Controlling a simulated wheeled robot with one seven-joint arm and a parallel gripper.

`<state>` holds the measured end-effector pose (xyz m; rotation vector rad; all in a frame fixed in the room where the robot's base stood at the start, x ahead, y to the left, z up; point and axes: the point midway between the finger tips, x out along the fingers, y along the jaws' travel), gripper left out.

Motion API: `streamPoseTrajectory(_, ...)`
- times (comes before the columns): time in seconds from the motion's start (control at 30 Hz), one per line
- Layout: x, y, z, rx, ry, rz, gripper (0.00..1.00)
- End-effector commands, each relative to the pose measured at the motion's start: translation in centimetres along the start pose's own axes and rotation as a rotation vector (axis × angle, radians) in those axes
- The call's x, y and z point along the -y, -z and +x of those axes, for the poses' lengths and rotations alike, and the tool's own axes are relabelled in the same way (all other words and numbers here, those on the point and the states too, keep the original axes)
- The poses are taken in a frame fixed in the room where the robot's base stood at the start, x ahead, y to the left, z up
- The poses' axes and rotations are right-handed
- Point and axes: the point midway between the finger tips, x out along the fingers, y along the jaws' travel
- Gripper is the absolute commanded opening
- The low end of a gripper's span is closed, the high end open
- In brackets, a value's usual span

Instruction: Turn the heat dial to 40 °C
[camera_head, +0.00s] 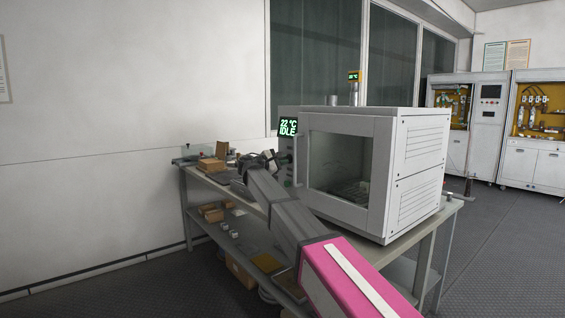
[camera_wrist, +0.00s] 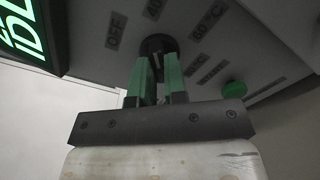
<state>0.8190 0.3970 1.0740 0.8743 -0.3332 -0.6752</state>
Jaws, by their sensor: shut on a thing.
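The heat dial (camera_wrist: 157,42) is a dark round knob on the oven's light grey front panel, with printed labels OFF, 40 and 60 °C around it. My gripper (camera_wrist: 158,66) has its two green fingers shut on the dial from either side. The dial's pointer is hidden or too dark to read. In the head view my gripper (camera_head: 272,160) is at the left side of the oven front, and the dial is too small or covered to make out. The oven (camera_head: 420,165) is a white box with a glass door, and its green display (camera_head: 288,127) reads 22 °C IDLE.
A green button (camera_wrist: 234,89) sits on the panel to the right of my fingers. The oven stands on a workbench (camera_head: 448,214) with boxes and small parts at its left end and on the shelf below. White cabinets (camera_head: 481,128) stand at the back right.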

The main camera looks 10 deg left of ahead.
Motion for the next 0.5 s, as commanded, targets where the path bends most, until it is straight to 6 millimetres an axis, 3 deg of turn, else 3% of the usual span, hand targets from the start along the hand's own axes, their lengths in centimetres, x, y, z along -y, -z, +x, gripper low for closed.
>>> streamPoseTrajectory(0.5, 0.05, -0.03, -0.06, 0.0, 0.001, 0.131, 0.0)
